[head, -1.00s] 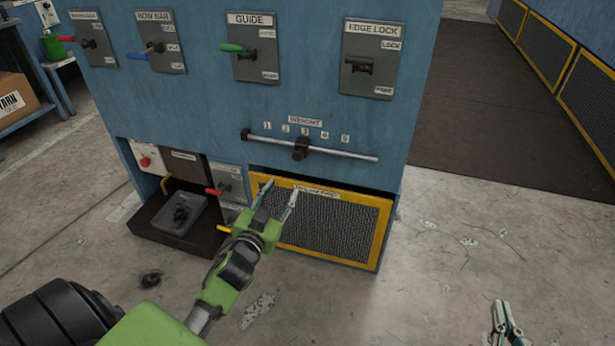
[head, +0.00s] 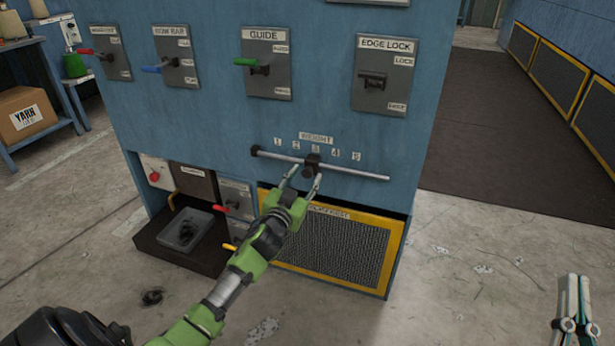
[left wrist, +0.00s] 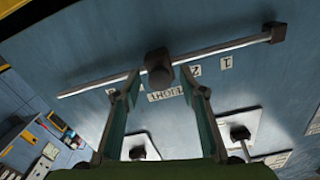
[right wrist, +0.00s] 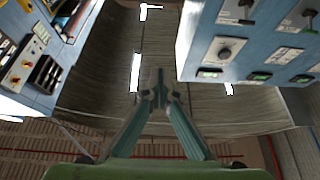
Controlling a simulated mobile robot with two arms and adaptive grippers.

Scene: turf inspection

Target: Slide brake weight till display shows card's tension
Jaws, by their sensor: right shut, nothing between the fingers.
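The brake weight (head: 312,162) is a dark block on a horizontal metal rod (head: 355,175) under the WEIGHT label (head: 316,138). It sits below about the 3 of the scale from 1 to 5. My left gripper (head: 304,180) is open just below and in front of the weight. In the left wrist view, the weight (left wrist: 158,68) shows between and just beyond the open fingertips (left wrist: 160,85); contact cannot be told. My right gripper (head: 578,278) is shut and empty, low at the right, away from the panel. I see no tension display or card.
Levers for GUIDE (head: 265,67) and EDGE LOCK (head: 378,78) are above the rod. A yellow-framed mesh guard (head: 395,255) is below it. A dark tray (head: 150,238) juts out at lower left. The floor at right is clear.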

